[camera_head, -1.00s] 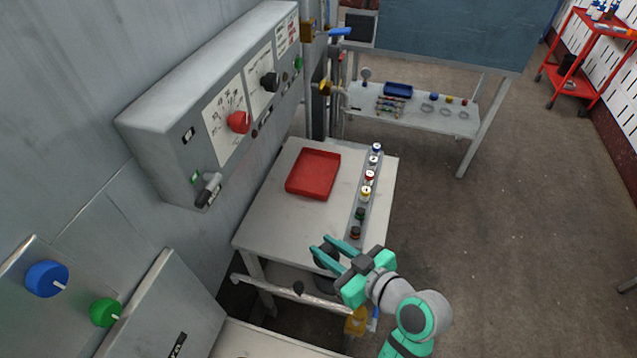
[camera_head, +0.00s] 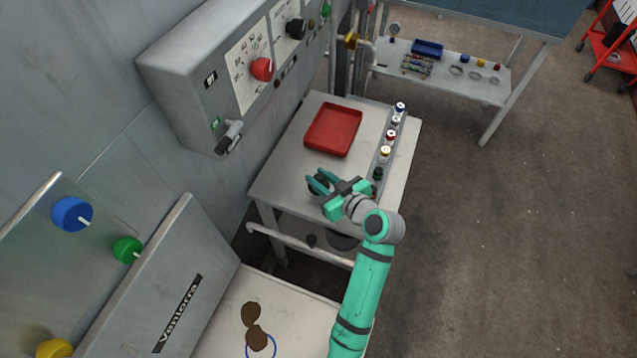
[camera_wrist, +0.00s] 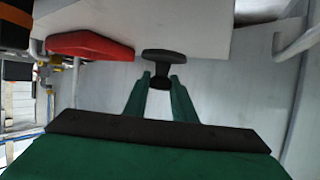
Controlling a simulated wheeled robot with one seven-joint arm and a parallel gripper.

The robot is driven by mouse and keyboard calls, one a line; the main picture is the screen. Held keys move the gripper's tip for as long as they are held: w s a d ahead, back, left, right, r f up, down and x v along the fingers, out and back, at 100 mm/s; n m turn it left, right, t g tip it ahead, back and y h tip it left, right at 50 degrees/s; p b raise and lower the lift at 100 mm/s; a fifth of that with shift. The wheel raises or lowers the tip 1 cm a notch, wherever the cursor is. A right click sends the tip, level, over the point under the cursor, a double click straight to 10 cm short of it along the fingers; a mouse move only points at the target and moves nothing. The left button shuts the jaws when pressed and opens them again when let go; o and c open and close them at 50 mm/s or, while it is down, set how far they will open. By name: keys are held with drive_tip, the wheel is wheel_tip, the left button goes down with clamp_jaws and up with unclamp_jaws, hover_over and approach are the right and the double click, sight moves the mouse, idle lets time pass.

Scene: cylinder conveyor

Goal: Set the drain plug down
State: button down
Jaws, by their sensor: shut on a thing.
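The drain plug (camera_wrist: 166,64) is black, with a wide flange and a narrower neck. In the wrist view its lower end is between the fingertips of my gripper (camera_wrist: 160,80), which is shut on it. In the head view my gripper (camera_head: 318,183) is at the front part of the white table (camera_head: 274,178), with the dark plug (camera_head: 319,185) partly hidden by the fingers. The plug appears close to the tabletop; I cannot tell whether it touches.
A red tray (camera_head: 334,129) lies on the table behind my gripper. A narrow rail with several capped cylinders (camera_head: 385,152) runs along the table's right side. A grey control box (camera_head: 205,75) hangs on the left wall. The tabletop left of the gripper is clear.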

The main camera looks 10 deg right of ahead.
drive_tip(key=shift+w+f, duration=0.15)
drive_tip(key=shift+f, duration=0.05)
drive_tip(key=shift+w+a+f, duration=0.1)
drive_tip(key=shift+f, duration=1.55)
drive_tip(key=c, duration=1.5)
unclamp_jaws()
drive_tip(key=shift+f, duration=0.1)
drive_tip(key=shift+o, duration=0.2)
drive_tip(key=v, duration=1.2)
